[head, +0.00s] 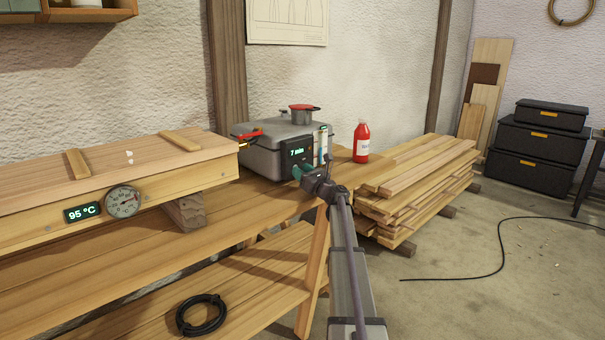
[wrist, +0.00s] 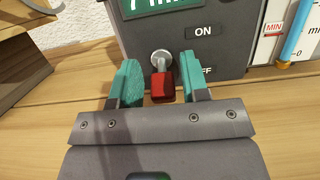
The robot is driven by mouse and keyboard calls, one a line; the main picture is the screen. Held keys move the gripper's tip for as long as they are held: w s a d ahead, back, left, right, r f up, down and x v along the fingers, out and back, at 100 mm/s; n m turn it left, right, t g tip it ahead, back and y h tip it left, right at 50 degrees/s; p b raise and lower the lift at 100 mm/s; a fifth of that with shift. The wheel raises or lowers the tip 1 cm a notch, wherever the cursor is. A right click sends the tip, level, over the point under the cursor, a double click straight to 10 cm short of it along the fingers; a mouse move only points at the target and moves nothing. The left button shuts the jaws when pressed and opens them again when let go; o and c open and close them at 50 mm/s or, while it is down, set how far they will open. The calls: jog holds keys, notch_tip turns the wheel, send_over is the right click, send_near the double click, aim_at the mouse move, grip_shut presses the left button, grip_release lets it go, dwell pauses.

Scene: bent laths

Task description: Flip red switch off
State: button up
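The red switch (wrist: 162,86) has a red tip on a short silver lever, mounted on a dark control panel (wrist: 225,58). The lever points down, level with the partly hidden OFF label and below the ON label (wrist: 203,31). My gripper (wrist: 160,72) is open, with one teal finger on each side of the red tip and a narrow gap on both sides. In the head view my gripper (head: 307,174) is at the front of the grey metal box (head: 270,158) and hides the switch. The panel's green display (head: 297,153) reads 7 min.
A gauge tube (head: 323,145) stands right of the panel, and a red bottle (head: 361,142) stands farther right on the bench. A long wooden box (head: 150,202) with a dial thermometer (head: 123,201) and a 95 °C display is at left. Stacked planks (head: 420,190) lie at right.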

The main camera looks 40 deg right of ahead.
jog(key=shift+o, duration=0.7)
jog(key=b+v, duration=0.2)
jog(key=v, duration=0.8)
jog(key=shift+s+b, duration=0.3)
jog(key=shift+s, duration=0.05)
jog(key=shift+d, duration=0.1)
